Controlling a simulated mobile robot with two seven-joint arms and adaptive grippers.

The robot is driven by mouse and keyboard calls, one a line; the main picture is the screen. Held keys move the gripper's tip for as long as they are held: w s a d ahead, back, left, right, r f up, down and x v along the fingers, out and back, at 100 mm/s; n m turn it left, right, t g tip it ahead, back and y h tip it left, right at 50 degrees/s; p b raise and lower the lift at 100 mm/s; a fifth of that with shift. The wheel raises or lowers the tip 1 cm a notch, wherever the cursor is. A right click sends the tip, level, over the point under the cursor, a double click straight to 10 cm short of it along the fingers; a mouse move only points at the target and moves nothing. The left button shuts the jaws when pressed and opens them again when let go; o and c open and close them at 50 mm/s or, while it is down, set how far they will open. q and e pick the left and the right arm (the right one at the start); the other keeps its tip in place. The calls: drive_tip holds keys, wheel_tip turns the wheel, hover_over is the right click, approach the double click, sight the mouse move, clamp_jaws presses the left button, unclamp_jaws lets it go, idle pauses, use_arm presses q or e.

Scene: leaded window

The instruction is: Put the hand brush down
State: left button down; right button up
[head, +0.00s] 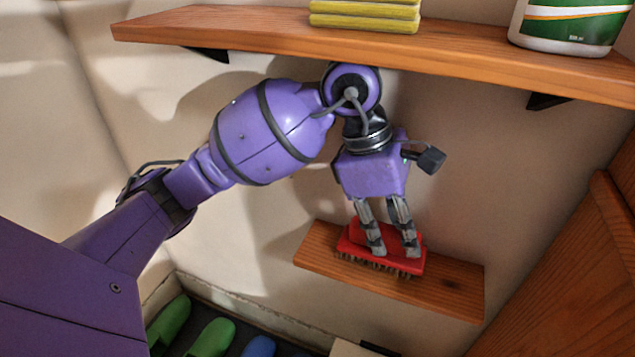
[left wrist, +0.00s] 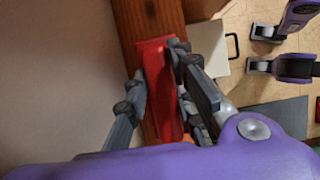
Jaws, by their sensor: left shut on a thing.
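The hand brush (head: 350,247) is red with brown bristles along its lower front edge. It is at the small lower wooden shelf (head: 455,285), bristles down; I cannot tell whether the bristles touch the board. My left gripper (head: 391,250) points down from above with its fingers shut on the brush. In the left wrist view the red brush (left wrist: 153,60) lies between the two fingers of my left gripper (left wrist: 155,88), with the shelf board (left wrist: 140,18) beneath and beyond it. My right gripper (left wrist: 283,50) seems to show at the upper right of the left wrist view, well away from the brush.
An upper wooden shelf (head: 460,52) is just above my left wrist, holding yellow sponges (head: 365,15) and a green and white bottle (head: 568,25). Green slippers (head: 212,338) stand below on the left. A wooden panel (head: 590,270) is at the right.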

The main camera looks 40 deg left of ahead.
use_arm(q)
drive_tip(key=shift+s+f, duration=0.1)
drive_tip(key=shift+f, duration=0.15)
drive_tip(key=c, duration=1.5)
unclamp_jaws()
drive_tip(key=shift+r, duration=0.2)
drive_tip(key=shift+s+a+r+p, duration=0.1)
drive_tip(key=shift+a+r+p, duration=0.45)
drive_tip(key=shift+r, duration=0.1)
drive_tip(key=s+a, duration=0.1)
drive_tip(key=a, duration=0.2)
drive_tip(key=s+a, duration=0.1)
drive_tip(key=a, duration=0.3)
drive_tip(key=a+p, duration=0.1)
drive_tip(key=a, duration=0.3)
drive_tip(key=shift+s+f, duration=0.15)
drive_tip(key=shift+s, duration=0.25)
